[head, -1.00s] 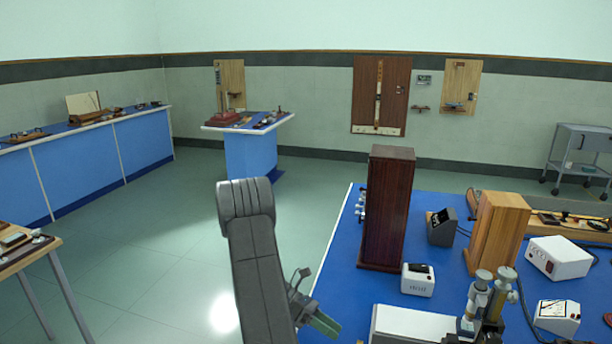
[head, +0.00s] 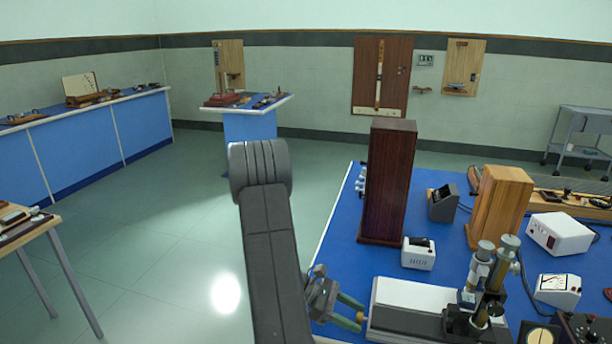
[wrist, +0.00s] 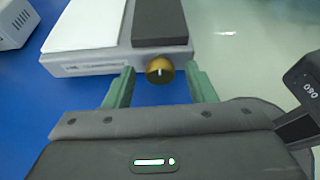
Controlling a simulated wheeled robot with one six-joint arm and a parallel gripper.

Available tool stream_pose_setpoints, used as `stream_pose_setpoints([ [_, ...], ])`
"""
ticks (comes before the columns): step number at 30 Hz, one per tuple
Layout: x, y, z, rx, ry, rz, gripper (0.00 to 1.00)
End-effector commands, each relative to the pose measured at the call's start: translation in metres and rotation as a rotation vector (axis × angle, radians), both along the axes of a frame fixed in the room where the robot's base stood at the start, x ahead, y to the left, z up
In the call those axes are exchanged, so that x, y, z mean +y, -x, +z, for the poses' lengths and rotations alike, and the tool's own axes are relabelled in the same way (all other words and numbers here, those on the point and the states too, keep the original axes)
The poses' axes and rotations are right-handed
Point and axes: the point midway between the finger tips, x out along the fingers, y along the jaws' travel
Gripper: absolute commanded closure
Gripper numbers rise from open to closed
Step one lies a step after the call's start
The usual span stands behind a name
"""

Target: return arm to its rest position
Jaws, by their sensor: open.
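My gripper (head: 352,311) is at the left edge of the blue bench in the head view, its green fingers pointing at the end of a white and grey instrument (head: 405,293). The wrist view also shows my gripper (wrist: 160,84), with its two green fingers wide apart and nothing clamped. A brass knob (wrist: 159,70) on the instrument's end lies between the fingertips, with a visible gap on both sides. My arm rises in front of the floor in the head view and hides part of the bench edge.
The blue bench (head: 341,245) holds a tall dark wooden box (head: 387,185), a lighter wooden box (head: 498,205), a small white meter (head: 418,253) and a microscope-like eyepiece assembly (head: 490,275). Open floor (head: 165,255) lies left of my arm. A wooden-topped table (head: 35,232) stands at far left.

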Motion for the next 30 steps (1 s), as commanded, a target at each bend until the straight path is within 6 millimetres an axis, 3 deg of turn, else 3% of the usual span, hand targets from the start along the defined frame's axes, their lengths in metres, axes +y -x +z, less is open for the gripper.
stream_pose_setpoints([
  [15,0.001,0.004,-0.006,-0.416,0.118,0.001,0.50],
  [24,0.049,-0.004,0.018,-0.409,0.116,0.004,0.50],
  [30,0.067,-0.006,0.025,-0.407,0.117,0.001,0.50],
])
